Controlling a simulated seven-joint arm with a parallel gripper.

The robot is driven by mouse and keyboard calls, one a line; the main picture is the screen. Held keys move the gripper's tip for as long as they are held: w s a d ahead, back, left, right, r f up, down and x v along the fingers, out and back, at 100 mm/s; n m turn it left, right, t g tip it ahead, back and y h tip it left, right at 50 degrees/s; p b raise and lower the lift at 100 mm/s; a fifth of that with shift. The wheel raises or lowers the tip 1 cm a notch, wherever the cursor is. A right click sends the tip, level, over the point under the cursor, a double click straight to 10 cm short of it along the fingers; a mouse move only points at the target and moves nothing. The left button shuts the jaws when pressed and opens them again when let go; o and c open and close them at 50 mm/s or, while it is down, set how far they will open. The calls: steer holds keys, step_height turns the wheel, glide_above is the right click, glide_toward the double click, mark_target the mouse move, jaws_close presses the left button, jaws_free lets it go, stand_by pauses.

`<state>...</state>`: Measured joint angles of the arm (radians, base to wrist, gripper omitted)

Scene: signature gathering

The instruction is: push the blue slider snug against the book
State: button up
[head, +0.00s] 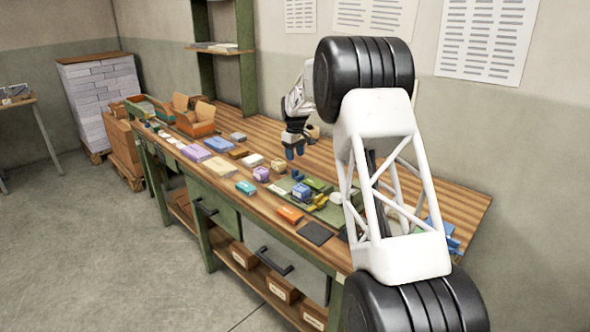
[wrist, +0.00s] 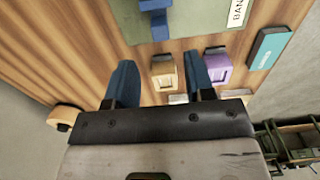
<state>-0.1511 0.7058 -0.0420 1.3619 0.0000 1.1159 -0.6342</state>
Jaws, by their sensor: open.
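I cannot tell for certain which item is the book; a green block (head: 318,185) lies just right of the blue block. My gripper (head: 294,152) hangs over the bench behind the blue block, apart from it. Its blue fingers (wrist: 160,74) are spread and empty.
In the wrist view, a tan block (wrist: 163,72) and a purple block (wrist: 218,68) lie near the fingers, with a teal box (wrist: 268,48) at right. An orange box (head: 290,214) and dark mat (head: 316,233) lie at the bench's front edge. Bare wood runs along the wall side.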

mark_target(295, 169)
steer(key=shift+f, duration=3.5)
jaws_close()
